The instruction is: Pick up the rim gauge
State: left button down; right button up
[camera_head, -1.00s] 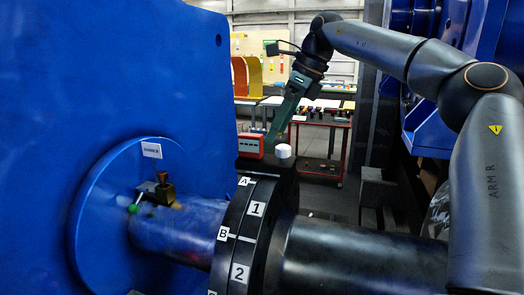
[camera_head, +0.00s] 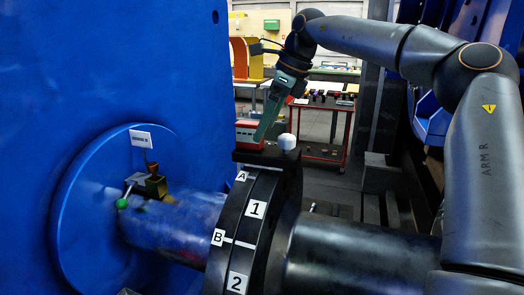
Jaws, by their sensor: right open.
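I cannot tell for certain which thing is the rim gauge. A black block with a white round cap (camera_head: 287,142) sits on top of the black coupling (camera_head: 252,215), which carries labels A, B, 1 and 2. A small brass-coloured fitting (camera_head: 154,187) with a green-knobbed lever (camera_head: 122,203) sits on the shaft by the blue housing. My right gripper (camera_head: 261,137) is open and points down, its tip appearing just above the black block and left of the white cap. It shows edge-on and no object shows in it. My left gripper is not in view.
The blue housing (camera_head: 110,80) fills the left, and a dark shaft (camera_head: 355,255) runs right from the coupling. My right arm crosses the upper right.

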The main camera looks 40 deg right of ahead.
jog(key=x, duration=0.6)
jog(key=shift+w+d+r+p, duration=0.1)
jog(key=shift+w+p, duration=0.1)
jog(key=shift+p, duration=0.2)
grip_shut()
jog(key=shift+w+r, duration=0.1)
jog(key=shift+r, duration=0.1)
dwell(0.4)
